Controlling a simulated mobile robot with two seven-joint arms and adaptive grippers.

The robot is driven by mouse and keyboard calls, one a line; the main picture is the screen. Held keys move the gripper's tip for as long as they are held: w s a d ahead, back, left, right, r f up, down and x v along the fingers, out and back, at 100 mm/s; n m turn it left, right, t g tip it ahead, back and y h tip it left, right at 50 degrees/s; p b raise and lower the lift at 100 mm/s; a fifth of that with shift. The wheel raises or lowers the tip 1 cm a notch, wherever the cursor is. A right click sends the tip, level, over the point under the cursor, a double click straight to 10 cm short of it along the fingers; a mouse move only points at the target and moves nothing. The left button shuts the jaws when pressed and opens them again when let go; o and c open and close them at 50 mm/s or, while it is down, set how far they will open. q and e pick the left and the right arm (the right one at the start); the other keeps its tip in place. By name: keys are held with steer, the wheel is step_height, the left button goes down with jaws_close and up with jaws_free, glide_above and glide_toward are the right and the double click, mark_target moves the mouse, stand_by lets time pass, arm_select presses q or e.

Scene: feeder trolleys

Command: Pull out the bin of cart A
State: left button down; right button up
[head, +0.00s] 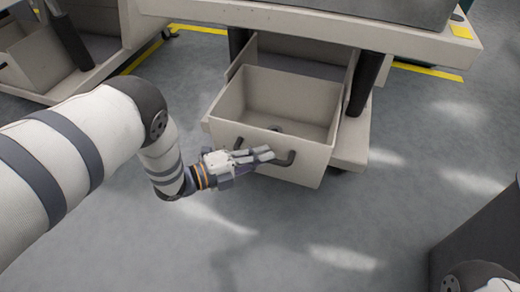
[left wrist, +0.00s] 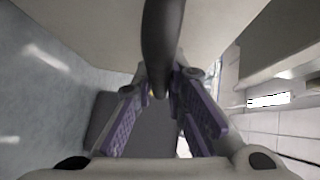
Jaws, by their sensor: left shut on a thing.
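The bin (head: 300,165) of the cart (head: 350,150) is a beige open box that stands out from under the cart's top, and its inside shows from above. A dark bar handle (head: 287,160) crosses its front face. My left gripper (head: 266,154) is at this handle, with its fingers shut on it. In the left wrist view the handle (left wrist: 162,40) runs between the two purple-padded fingers (left wrist: 160,95), and the bin's front wall (left wrist: 85,30) fills the top. My right gripper does not show. No letter is readable on the cart.
Another cart with a beige bin (head: 25,65) stands at the upper left. Yellow lines (head: 430,71) mark the grey floor. The floor in front of the bin and to its right is open. A dark grey shape (head: 485,235) stands at the right edge.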

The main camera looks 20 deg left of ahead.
arm_select(q)
steer(key=shift+s+a+p, duration=0.1)
steer(key=shift+s+p, duration=0.8)
steer(key=shift+s, duration=1.2)
steer(key=c, duration=1.6)
jaws_free()
steer(key=v, duration=1.2)
